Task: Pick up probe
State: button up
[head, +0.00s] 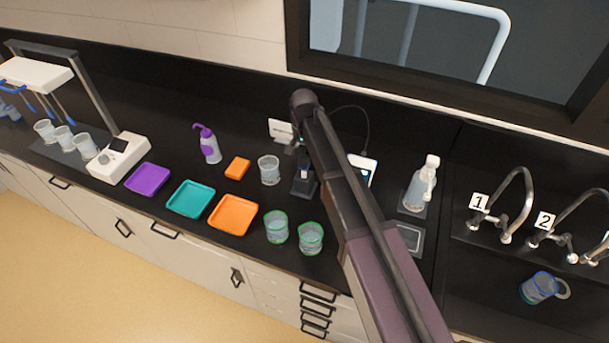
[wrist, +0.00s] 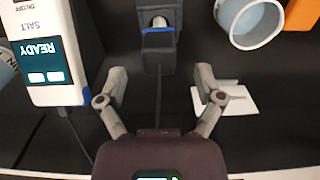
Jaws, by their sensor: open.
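The probe (wrist: 158,22) appears as a pale round tip and dark body with a blue band, seated in a dark upright holder in the wrist view. The holder (head: 304,186) stands on the black counter below my arm's end in the head view. My gripper (wrist: 160,76) is open and empty, its two fingers spread left and right of the holder's line and short of it. A cable runs from the holder toward my gripper's base. In the head view my arm covers part of this area. The salt meter (wrist: 46,55) reads READY, left of the holder.
A clear beaker (head: 268,170) stands close left of the holder; it also shows in the wrist view (wrist: 250,22). A white card (head: 281,130) stands behind. Two green-rimmed beakers (head: 276,228) are at the front. A wash bottle (head: 420,185) and numbered taps (head: 508,210) are right.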

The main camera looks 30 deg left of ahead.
aim_at(304, 173)
jog(key=shift+f+b, duration=1.85)
jog(key=shift+f, duration=0.3)
jog(key=c, duration=1.2)
